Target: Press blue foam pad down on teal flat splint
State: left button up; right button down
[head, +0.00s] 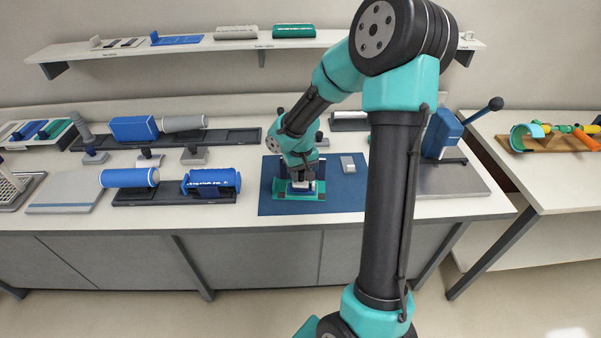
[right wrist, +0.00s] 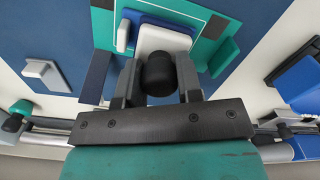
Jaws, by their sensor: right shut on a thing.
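The teal flat splint (head: 290,196) lies on a blue mat on the bench; it also shows in the right wrist view (right wrist: 103,25). My right gripper (head: 303,178) is above the splint, pointing down. In the right wrist view my right gripper (right wrist: 158,85) is shut on the black knob (right wrist: 157,68) of a white block (right wrist: 164,39). The block is over the splint. A dark blue layer, apparently the blue foam pad (right wrist: 150,19), shows at the block's edge, mostly hidden under it. I cannot tell whether block and pad touch. My left gripper is out of view.
The blue mat (head: 340,195) has free room right of the splint, with a small grey block (head: 348,163) on it. A dark blue piece (right wrist: 97,72) stands beside the splint. Blue rolls (head: 210,180) lie in a dark tray to the left. A blue lever device (head: 440,133) stands right.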

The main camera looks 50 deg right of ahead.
jog(key=shift+f, duration=0.65)
dwell(1.2)
jog(key=shift+r, duration=3)
jog(key=shift+f, duration=0.1)
jog(key=shift+w+a+f, duration=0.15)
jog(key=shift+w+f, duration=0.05)
jog(key=shift+f, duration=0.55)
jog(key=shift+w+a+f, duration=0.15)
jog(key=shift+f, duration=0.6)
jog(key=shift+w+a+f, duration=0.15)
jog(key=shift+w+f, duration=0.05)
jog(key=shift+f, duration=0.55)
jog(key=shift+f, duration=0.7)
jog(key=shift+r, duration=3.05)
